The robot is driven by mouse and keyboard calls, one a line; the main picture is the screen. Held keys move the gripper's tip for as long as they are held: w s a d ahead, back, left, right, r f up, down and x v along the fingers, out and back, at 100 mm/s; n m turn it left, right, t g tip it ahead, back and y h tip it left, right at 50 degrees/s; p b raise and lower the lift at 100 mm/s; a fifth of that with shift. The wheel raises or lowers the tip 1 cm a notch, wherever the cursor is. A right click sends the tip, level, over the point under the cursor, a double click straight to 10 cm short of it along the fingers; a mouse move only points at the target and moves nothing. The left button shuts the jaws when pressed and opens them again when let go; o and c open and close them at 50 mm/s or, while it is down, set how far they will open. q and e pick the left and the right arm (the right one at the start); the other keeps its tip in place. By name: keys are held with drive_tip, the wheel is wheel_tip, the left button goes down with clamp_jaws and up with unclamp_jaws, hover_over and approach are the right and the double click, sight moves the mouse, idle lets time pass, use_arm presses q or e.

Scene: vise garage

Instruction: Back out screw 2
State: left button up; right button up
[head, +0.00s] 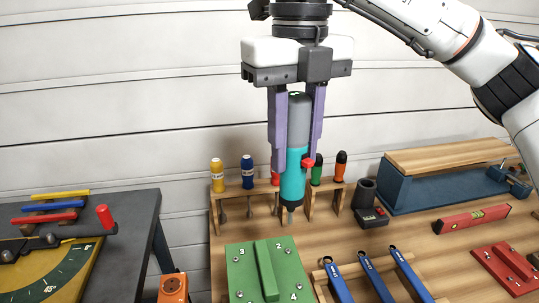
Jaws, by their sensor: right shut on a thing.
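My right gripper (296,158) is shut on a teal and grey power screwdriver (292,180) with a red button on its side. The screwdriver hangs upright with its bit pointing down. A green plate (265,247) with a raised middle rib lies on the bench below it. Screw 2 (287,253) is at the plate's far right corner, by the printed 2. The bit tip shows a little beyond screw 2 in the picture and apart from it. My left gripper is not in view.
A wooden rack (217,212) with several coloured screwdrivers stands behind. Blue wrenches (372,277) lie right of the plate. A dark table (140,212) stands left.

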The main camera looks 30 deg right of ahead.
sight(292, 188)
drive_tip(key=shift+f, duration=0.8)
drive_tip(key=shift+f+b, duration=0.35)
drive_tip(key=shift+f, duration=0.6)
drive_tip(key=shift+f+b, duration=0.4)
drive_tip(key=shift+f, duration=0.4)
drive_tip(key=shift+f+b, duration=0.4)
drive_tip(key=shift+f, duration=0.1)
drive_tip(key=shift+f+b, duration=0.4)
drive_tip(key=shift+f, duration=0.05)
drive_tip(key=shift+s+a+p, duration=0.1)
drive_tip(key=shift+s+p, duration=0.05)
drive_tip(key=shift+p, duration=0.25)
idle(0.7)
drive_tip(key=shift+r, duration=0.1)
